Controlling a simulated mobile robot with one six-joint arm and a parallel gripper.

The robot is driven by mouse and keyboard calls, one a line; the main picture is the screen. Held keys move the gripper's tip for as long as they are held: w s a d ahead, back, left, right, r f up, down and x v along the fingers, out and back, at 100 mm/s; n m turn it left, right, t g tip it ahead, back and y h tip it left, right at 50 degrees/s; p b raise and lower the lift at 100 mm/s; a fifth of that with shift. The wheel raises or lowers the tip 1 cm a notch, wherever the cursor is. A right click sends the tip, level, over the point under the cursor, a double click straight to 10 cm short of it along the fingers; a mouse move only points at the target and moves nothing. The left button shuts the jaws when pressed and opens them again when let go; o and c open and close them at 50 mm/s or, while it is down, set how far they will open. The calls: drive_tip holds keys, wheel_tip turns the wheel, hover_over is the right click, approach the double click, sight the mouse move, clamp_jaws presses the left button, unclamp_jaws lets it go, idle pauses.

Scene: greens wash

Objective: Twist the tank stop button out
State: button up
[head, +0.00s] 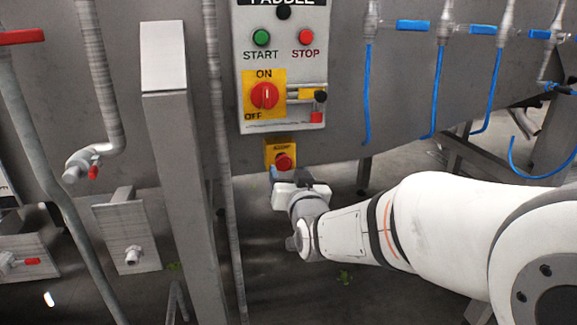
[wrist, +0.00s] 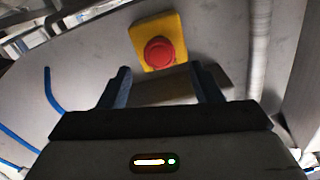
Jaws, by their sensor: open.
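The tank stop button (head: 284,161) is a red mushroom button on a yellow box below the paddle control panel. My gripper (head: 281,174) is just below the button in the head view. In the wrist view my gripper (wrist: 160,76) has its two dark fingers apart, one to each side below the button. Nothing is between the fingers. The fingertips appear short of the button; the exact gap is hard to tell.
The paddle panel (head: 281,78) above has a green START button (head: 261,37), a red STOP button (head: 306,37) and a red rotary switch (head: 264,95). A thin vertical pipe (head: 222,150) and a wide steel post (head: 181,190) stand left. Blue hoses (head: 437,90) hang right.

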sight(285, 164)
drive_tip(key=shift+x, duration=2.25)
drive_tip(key=c, duration=1)
drive_tip(key=shift+o, duration=0.2)
